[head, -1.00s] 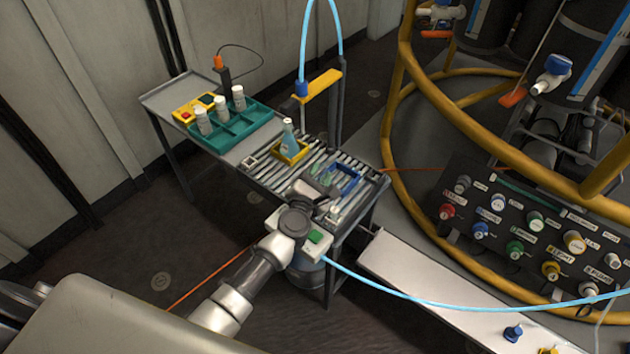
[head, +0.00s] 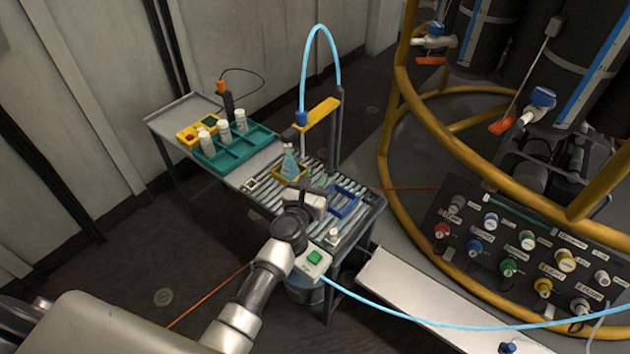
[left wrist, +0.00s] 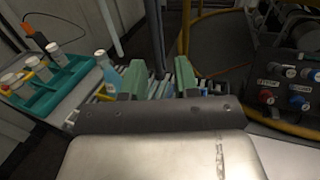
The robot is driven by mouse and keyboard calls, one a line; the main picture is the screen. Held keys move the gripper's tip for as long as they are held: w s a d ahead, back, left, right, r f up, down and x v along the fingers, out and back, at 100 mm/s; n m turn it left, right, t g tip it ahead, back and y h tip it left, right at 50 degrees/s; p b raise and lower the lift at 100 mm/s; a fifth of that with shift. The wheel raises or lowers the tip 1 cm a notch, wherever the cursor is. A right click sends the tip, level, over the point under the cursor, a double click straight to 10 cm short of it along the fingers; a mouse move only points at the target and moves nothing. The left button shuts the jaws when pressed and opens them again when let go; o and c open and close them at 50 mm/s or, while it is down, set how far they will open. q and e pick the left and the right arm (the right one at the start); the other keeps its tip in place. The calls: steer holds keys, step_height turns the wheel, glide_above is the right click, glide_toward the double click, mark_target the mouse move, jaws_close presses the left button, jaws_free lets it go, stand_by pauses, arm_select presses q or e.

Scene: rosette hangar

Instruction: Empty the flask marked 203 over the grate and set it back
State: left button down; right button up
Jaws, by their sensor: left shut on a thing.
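A pale blue flask (head: 290,160) stands upright in a yellow holder (head: 277,174) on the slatted grate (head: 268,198); it also shows in the left wrist view (left wrist: 104,68), left of my fingers. I cannot read any number on it. My left gripper (head: 318,187) is over the grate, right of that flask and apart from it. In the left wrist view its two green fingers (left wrist: 160,80) are spaced apart, shut on a pale bluish thing that is mostly hidden, perhaps another flask. A blue holder (head: 347,203) sits beside the gripper. My right gripper is out of view.
A teal rack (head: 236,152) with several white-capped bottles and a yellow device (head: 196,132) are on the bench's left. A blue hose (head: 320,28) arches over a yellow bracket (head: 322,110) behind the grate. A yellow tube frame (head: 388,165) and a valve panel (head: 525,245) stand right.

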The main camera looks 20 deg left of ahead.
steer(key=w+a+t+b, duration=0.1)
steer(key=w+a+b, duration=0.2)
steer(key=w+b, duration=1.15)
arm_select(q)
steer(key=w+d+f+n+g+y+b, duration=0.1)
steer(key=w+d+f+n+y, duration=0.2)
steer(key=w+n+y, duration=0.2)
steer(key=w+y, duration=0.3)
steer(key=w, duration=0.2)
steer(key=shift+w+d+g+b, duration=0.2)
steer(key=shift+w+g+b, duration=0.05)
steer(key=shift+g+b, duration=0.05)
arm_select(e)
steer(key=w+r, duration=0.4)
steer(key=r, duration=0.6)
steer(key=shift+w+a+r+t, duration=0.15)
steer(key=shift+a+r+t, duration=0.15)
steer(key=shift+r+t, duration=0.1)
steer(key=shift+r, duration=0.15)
arm_select(q)
steer(key=shift+f+b, duration=0.25)
steer(key=shift+b, duration=0.05)
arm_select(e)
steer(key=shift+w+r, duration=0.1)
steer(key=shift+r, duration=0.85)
